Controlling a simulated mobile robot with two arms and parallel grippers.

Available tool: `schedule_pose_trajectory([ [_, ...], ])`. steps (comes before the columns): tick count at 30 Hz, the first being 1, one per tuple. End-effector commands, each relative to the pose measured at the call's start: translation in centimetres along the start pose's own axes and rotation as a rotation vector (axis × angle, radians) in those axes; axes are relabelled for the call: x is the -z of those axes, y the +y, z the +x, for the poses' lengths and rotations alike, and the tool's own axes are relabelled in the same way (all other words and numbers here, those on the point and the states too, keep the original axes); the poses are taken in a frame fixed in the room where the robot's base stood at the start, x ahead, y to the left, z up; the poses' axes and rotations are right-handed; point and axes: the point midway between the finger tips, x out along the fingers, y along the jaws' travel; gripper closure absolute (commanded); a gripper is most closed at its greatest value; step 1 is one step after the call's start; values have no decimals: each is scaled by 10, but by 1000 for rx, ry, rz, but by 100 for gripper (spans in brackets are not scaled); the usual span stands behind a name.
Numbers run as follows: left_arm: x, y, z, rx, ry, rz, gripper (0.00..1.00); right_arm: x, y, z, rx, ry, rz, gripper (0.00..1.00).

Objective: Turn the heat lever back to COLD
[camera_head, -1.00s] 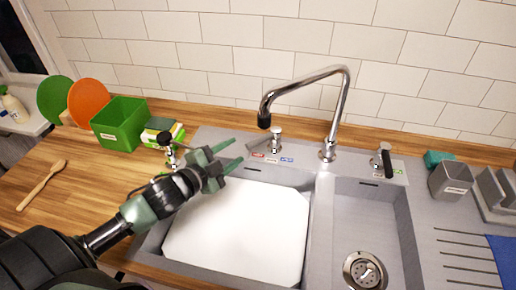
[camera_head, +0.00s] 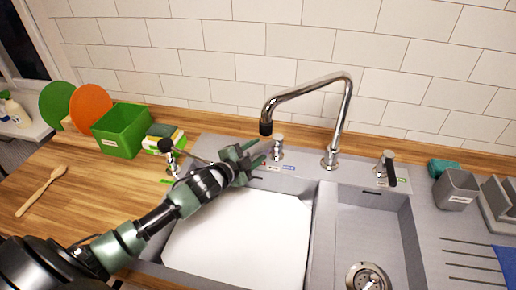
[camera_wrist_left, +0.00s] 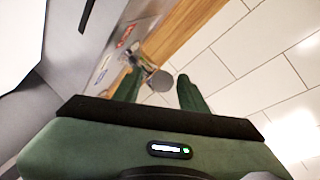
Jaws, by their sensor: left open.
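The heat lever (camera_head: 278,146) is a short chrome post on the sink's back ledge, left of the tap, with red and blue labels in front of it. Its handle is partly hidden by my left gripper (camera_head: 260,153) in the head view. My left gripper is open, with its fingertips just left of the post. In the left wrist view the lever's round grey end (camera_wrist_left: 160,81) shows between the two green fingers (camera_wrist_left: 159,88), beside the left one. I cannot tell whether they touch. My right gripper is not in view.
The tall chrome tap (camera_head: 341,110) rises to the right of the lever, its spout (camera_head: 266,127) hanging close above the gripper. A second lever with a black handle (camera_head: 389,170) stands further right. A chrome and black fixture (camera_head: 168,152) and a green bin (camera_head: 121,131) are left.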

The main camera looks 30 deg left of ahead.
Motion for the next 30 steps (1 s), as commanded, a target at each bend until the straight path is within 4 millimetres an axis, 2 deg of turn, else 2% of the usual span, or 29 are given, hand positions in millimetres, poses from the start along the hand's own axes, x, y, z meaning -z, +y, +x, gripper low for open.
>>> schedule_pose_trajectory([
  [4, 0, 0, 10, -1, 0, 0, 58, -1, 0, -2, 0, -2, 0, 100],
  [12, 0, 0, 12, -1, 0, 1, 58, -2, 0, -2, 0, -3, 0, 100],
  [13, 0, 0, 12, -1, 0, 1, 61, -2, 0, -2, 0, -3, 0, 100],
  [17, 0, 0, 11, -1, 0, 1, 97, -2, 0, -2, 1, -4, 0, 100],
  [18, 0, 0, 11, -1, 0, 1, 100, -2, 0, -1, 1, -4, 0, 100],
  [30, 0, 1, 11, -2, -1, 1, 100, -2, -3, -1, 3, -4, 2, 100],
])
